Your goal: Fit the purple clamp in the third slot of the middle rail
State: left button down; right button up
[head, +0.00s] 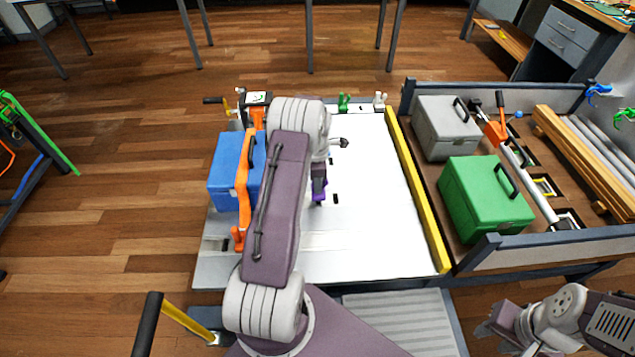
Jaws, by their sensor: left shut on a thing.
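My left arm reaches over the white panel (385,225). Its gripper (319,172) is mostly hidden behind my arm's wrist and is shut on the purple clamp (319,192), which shows as a small purple and dark piece above the panel. I cannot tell whether the clamp touches the panel. Small dark slots (335,198) show in the panel beside it; my arm covers others, so the middle rail and its third slot cannot be made out. My right gripper (492,329) is at the lower right, away from the panel; its fingers are too unclear to read.
A green clamp (343,103) and a white clamp (380,101) sit at the far edge. A yellow bar (418,195) borders the right; beyond it a tray holds a green box (480,200) and grey box (440,130).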

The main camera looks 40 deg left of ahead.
dwell(0.3)
pick_arm(q)
jog(key=shift+p, duration=0.3)
dwell(0.7)
jog(key=shift+f+b, duration=0.4)
jog(key=shift+f, duration=1)
jog(key=c, duration=1.2)
grip_release()
notch_tip(320, 180, up, 9)
jog(key=shift+r+p, duration=0.1)
jog(key=shift+p, duration=1.15)
